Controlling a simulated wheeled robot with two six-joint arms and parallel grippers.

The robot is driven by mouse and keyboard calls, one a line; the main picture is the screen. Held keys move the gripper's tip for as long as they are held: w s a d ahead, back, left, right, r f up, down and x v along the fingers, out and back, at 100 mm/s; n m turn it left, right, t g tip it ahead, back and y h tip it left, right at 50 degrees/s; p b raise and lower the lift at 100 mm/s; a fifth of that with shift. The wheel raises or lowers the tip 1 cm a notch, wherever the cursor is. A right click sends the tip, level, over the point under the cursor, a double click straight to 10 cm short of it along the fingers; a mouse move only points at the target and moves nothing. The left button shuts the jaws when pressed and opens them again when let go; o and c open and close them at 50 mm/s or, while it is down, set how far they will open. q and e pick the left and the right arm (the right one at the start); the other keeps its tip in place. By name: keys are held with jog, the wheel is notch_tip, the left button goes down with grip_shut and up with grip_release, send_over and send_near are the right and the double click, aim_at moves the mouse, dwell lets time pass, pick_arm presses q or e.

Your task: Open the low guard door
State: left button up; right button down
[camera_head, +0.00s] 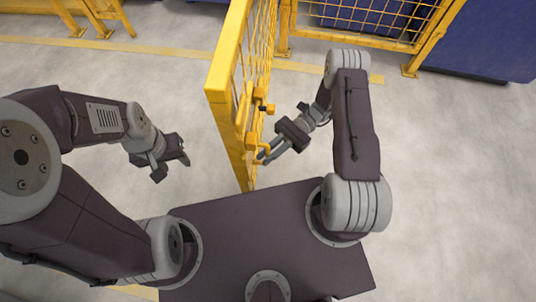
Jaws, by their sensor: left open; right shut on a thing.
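The low guard door (230,60) is a yellow frame with mesh. It stands upright and nearly edge-on in the middle of the head view, reaching from the fence line towards me, so it stands swung open. Yellow latch parts and a handle sit low on its right face. My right gripper (265,157) is at that face, shut on the door's handle; the grip itself is small and partly hidden. My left gripper (172,166) is open and empty, left of the door and apart from it.
A yellow mesh fence (365,20) stands at the back right, with a blue block (485,40) behind it. More yellow frame posts (100,18) stand at the back left. A yellow floor stripe (150,48) crosses behind. Grey floor is clear on both sides of the door.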

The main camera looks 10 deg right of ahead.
pick_arm(q)
jog(key=shift+s+d, duration=0.2)
jog(key=shift+d, duration=0.25)
pick_arm(e)
jog(key=shift+d, duration=0.45)
jog(key=c, duration=1.5)
grip_release()
jog(key=shift+o, duration=0.2)
pick_arm(q)
jog(key=shift+r+p, duration=0.55)
pick_arm(e)
jog(key=v, duration=0.9)
